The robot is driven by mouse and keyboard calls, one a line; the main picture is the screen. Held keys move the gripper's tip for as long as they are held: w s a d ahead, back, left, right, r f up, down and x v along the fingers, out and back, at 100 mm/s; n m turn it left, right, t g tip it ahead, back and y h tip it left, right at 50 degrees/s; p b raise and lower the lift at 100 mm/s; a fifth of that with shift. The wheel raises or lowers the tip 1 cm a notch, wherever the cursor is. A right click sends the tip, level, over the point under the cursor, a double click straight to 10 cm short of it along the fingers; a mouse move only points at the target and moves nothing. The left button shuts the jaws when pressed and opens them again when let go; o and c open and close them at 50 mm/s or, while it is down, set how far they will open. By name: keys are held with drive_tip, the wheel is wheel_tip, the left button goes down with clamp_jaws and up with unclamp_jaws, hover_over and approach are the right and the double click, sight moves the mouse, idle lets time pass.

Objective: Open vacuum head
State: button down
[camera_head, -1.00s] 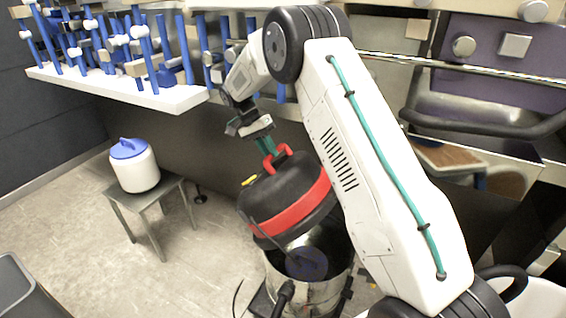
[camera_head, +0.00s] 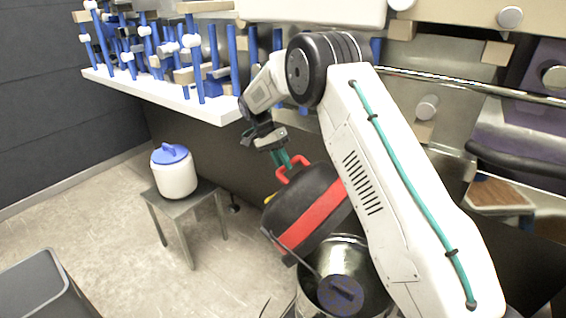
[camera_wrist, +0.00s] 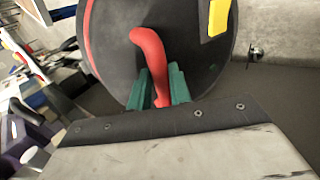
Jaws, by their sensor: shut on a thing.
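The vacuum head (camera_head: 313,205) is black with a red band and a red handle (camera_head: 291,165). In the head view it is tilted and raised at its left side, above the steel drum (camera_head: 345,258), whose open mouth shows. My gripper (camera_head: 285,160) has green fingers and is shut on the red handle. In the wrist view the handle (camera_wrist: 149,52) runs down between the green fingers (camera_wrist: 160,88), and the black top of the head (camera_wrist: 190,30) fills the upper middle. A dark round part (camera_head: 340,294) shows inside the drum. The handle's far end is hidden.
A white canister with a blue lid (camera_head: 173,170) stands on a small grey table (camera_head: 192,208) at the left. A white shelf (camera_head: 165,95) with blue pegs is behind. A grey bin (camera_head: 40,285) is at the lower left. Floor between is clear.

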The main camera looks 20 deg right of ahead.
drive_tip(key=c, duration=1.3)
unclamp_jaws()
drive_tip(key=shift+s+f, duration=0.15)
drive_tip(key=shift+f, duration=0.15)
drive_tip(key=shift+d+r, duration=0.1)
drive_tip(key=shift+d, duration=0.05)
drive_tip(key=v, duration=0.8)
